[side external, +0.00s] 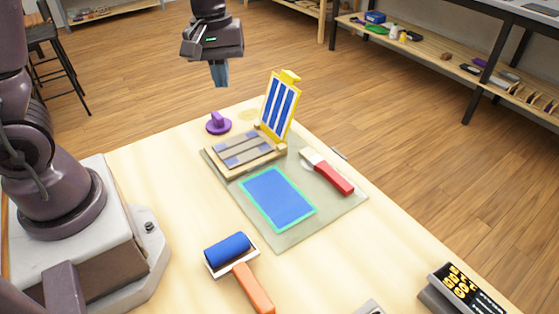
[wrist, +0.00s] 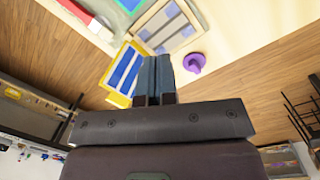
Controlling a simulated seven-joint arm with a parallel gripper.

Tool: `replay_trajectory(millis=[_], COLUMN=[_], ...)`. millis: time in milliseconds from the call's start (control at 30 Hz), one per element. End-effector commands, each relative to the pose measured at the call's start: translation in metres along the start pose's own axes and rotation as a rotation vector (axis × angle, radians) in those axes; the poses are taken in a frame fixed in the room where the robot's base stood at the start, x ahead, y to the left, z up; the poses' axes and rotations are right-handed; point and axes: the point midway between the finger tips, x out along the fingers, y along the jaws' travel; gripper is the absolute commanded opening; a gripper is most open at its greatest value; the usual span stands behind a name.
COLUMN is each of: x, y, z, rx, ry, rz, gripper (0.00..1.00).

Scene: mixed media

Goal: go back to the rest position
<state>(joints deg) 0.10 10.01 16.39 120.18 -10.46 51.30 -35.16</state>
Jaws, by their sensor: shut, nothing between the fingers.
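My gripper (side external: 220,82) hangs in the air beyond the far edge of the table, above and left of the raised yellow frame. Its fingers point down, are shut together and hold nothing. The shut fingers also show in the wrist view (wrist: 154,75). The yellow frame (side external: 281,104) with blue stripes stands tilted up on the far side of a beige base (side external: 243,153) with grey strips and bluish patches. A blue panel with a green border (side external: 277,198) lies flat in front of the base, on a grey-green mat (side external: 330,205).
A purple knob (side external: 218,123) sits left of the yellow frame. A red-handled brush (side external: 328,173) lies on the mat's right side. A blue roller with an orange handle (side external: 233,254) lies near the front. Air around my gripper is clear.

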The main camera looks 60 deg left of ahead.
Motion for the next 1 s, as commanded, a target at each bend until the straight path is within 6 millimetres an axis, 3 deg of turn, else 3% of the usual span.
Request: replay_trajectory(millis=[33, 200, 400, 600, 733, 1000], x=[-0.015, -0.049, -0.076, -0.095, -0.105, -0.106], y=[-0.004, -0.022, -0.046, -0.058, -0.059, -0.059], z=[0.017, 0.064, 0.106, 0.127, 0.130, 0.130], rx=[0.156, 0.624, 0.956, 1.014, 1.016, 1.013], ry=[0.019, 0.119, 0.293, 0.432, 0.478, 0.482], rz=[0.028, 0.074, 0.092, 0.130, 0.153, 0.157], gripper=[0.00, 0.00, 0.00, 0.00, 0.00, 0.00])
